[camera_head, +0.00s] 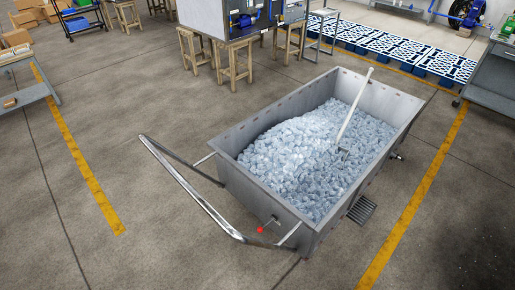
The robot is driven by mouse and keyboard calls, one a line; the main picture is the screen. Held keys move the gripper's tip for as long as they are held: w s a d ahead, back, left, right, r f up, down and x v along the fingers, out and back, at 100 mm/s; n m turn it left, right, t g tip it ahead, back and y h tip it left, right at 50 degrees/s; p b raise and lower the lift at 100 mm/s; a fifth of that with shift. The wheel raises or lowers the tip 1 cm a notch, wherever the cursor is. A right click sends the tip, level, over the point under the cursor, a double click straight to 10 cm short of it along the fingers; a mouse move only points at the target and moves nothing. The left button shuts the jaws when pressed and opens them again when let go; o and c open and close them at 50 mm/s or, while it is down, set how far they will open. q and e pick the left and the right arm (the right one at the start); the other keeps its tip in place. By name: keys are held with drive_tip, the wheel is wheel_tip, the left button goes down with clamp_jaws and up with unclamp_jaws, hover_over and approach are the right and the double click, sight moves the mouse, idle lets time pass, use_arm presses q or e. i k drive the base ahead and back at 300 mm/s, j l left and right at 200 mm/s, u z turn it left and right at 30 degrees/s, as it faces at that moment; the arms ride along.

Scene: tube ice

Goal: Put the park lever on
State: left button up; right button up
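A grey metal cart (258,199) full of ice stands in the middle right of the head view. A curved tubular push handle (190,192) sticks out from its near left end. A small lever with a red knob (261,230) sits low on that same end, near the front corner, and looks like the park lever. Its exact setting cannot be told. Neither of my grippers shows in the head view.
A shovel with a pale handle (356,103) stands in the ice (310,150). A floor drain grate (362,209) lies right of the cart. Wooden stools (233,62) and a workbench stand behind. Blue pallets (395,45) lie at the back right. The floor left of the handle is clear.

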sight(260, 230)
drive_tip(key=j+z, duration=0.35)
drive_tip(key=j, duration=0.35)
drive_tip(key=j+z, duration=0.3)
drive_tip(key=j, duration=0.4)
drive_tip(key=j+z, duration=0.35)
drive_tip(key=j, duration=0.35)
drive_tip(key=i+l+u, duration=0.1)
drive_tip(key=l+u, duration=0.2)
drive_tip(key=l, duration=0.3)
drive_tip(key=l+u, duration=0.3)
drive_tip(key=l, duration=0.3)
drive_tip(key=l+u, duration=0.3)
drive_tip(key=l, duration=0.3)
drive_tip(key=k+l+u, duration=0.1)
drive_tip(key=l+u, duration=0.2)
drive_tip(key=l, duration=0.3)
drive_tip(key=k+l+u, duration=0.15)
drive_tip(key=l+u, duration=0.15)
drive_tip(key=l, duration=0.3)
drive_tip(key=i+j+z, duration=0.4)
drive_tip(key=j, duration=0.55)
drive_tip(key=i+j+z, duration=0.35)
drive_tip(key=j, duration=0.65)
drive_tip(key=i+j+z, duration=0.1)
drive_tip(key=j+z, duration=0.3)
drive_tip(key=j, duration=0.65)
drive_tip(key=j+z, duration=0.4)
drive_tip(key=j, duration=0.65)
